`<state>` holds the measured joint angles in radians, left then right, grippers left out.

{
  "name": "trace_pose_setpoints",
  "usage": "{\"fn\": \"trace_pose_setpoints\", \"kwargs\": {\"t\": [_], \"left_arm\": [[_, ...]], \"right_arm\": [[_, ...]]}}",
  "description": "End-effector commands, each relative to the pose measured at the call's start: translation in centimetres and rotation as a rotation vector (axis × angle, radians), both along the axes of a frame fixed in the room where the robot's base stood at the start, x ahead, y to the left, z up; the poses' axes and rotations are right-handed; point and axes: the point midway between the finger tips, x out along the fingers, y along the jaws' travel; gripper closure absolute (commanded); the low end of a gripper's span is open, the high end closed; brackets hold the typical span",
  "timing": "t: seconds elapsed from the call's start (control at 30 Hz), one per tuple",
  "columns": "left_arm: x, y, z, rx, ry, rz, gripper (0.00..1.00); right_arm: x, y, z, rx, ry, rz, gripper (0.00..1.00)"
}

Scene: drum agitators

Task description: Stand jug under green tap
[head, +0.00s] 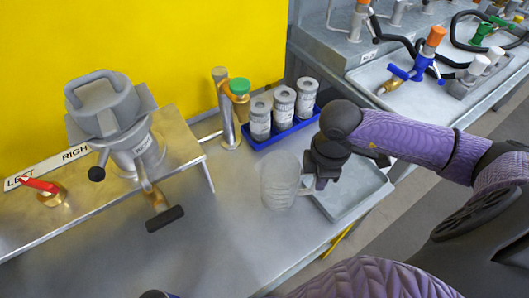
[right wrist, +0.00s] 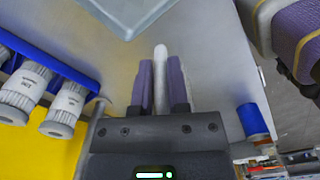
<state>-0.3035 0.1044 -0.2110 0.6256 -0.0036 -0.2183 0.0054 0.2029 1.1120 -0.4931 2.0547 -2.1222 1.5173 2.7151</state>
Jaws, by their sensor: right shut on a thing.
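A clear jug (head: 278,182) is upright at the middle of the steel bench, in front of and to the right of the green tap (head: 238,87). The green tap sits on a metal post at the back of the bench, and the jug is not beneath it. My right gripper (head: 311,183) is shut on the jug's handle from the right. In the right wrist view, a pale handle (right wrist: 160,65) shows between the two purple fingers. I cannot tell whether the jug touches the bench. My left gripper is not in view.
A blue rack (head: 290,131) with several grey canisters stands right of the tap, behind the jug. A grey tray (head: 350,190) lies to the right. A grey agitator machine (head: 115,110) and a red lever (head: 40,185) are at left. Bench between jug and post is clear.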

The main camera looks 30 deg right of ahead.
Motion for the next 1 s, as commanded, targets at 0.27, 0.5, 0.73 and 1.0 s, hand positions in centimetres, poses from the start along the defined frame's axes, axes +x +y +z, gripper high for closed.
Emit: {"fn": "trace_pose_setpoints", "kwargs": {"t": [0.27, 0.5, 0.73, 1.0], "left_arm": [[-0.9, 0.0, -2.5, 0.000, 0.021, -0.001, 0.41], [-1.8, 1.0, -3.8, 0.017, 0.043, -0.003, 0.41], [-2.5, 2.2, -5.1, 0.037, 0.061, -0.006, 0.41], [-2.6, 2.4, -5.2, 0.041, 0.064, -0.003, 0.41]], "right_arm": [[9.1, 0.9, -0.3, 0.004, 0.000, 0.000, 1.00], [13.3, 1.2, -0.2, 0.002, 0.001, 0.001, 1.00], [13.7, 1.2, -2.9, 0.000, 0.006, 0.001, 1.00], [13.7, 1.2, -3.5, 0.000, 0.001, 0.002, 1.00]]}}
